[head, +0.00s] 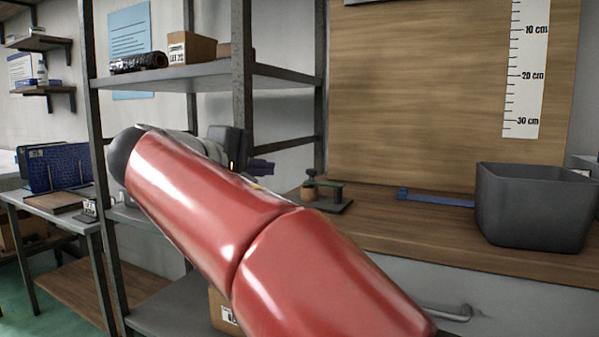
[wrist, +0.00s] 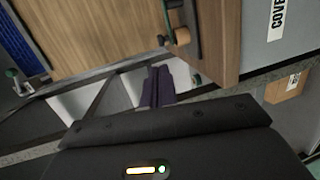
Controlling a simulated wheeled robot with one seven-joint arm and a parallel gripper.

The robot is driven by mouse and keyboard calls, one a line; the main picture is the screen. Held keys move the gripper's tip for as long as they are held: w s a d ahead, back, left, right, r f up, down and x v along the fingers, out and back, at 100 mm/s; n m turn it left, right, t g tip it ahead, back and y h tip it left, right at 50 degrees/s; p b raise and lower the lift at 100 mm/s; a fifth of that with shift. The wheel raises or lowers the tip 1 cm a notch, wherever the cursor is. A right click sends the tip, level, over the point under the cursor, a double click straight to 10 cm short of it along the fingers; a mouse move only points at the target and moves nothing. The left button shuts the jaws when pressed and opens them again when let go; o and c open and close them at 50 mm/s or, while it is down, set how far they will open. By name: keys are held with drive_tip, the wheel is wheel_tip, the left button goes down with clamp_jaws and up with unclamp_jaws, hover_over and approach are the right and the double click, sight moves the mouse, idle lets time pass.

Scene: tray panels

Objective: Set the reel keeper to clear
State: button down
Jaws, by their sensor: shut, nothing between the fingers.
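A small fixture that looks like the reel keeper (head: 338,206) sits on the wooden counter, left of its middle. It has a dark base plate, a tan wooden round piece and a green bar. In the wrist view the fixture (wrist: 179,37) shows at the top, near the counter's edge. Any markings for its settings are too small to read. My gripper (head: 262,167) is left of the fixture and apart from it. Its purple fingers (wrist: 157,85) are together and empty. My red arm hides part of the counter's front in the head view.
A dark grey bin (head: 535,208) and a blue flat strip (head: 435,199) are on the counter to the right. A metal shelf unit (head: 205,78) stands behind my arm. A side table (head: 50,203) with a blue panel stands at far left. A ruled board rises behind the counter.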

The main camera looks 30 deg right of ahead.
sight(308, 170)
drive_tip(key=x, duration=1.2)
drive_tip(key=shift+w+m+g+h+p, duration=0.2)
drive_tip(key=shift+m+g+h+p, duration=0.1)
drive_tip(key=shift+m+g+p, duration=0.25)
drive_tip(key=shift+w+d+r+m+g+h+p, duration=0.15)
drive_tip(key=shift+w+d+m+g+h+p, duration=0.2)
drive_tip(key=shift+g+p, duration=0.45)
drive_tip(key=shift+w+d+m+g+p, duration=0.2)
drive_tip(key=shift+w+m+g+p, duration=0.3)
drive_tip(key=shift+m+g+p, duration=0.25)
drive_tip(key=shift+w+d, duration=0.9)
drive_tip(key=shift+d, duration=0.15)
drive_tip(key=shift+p, duration=0.3)
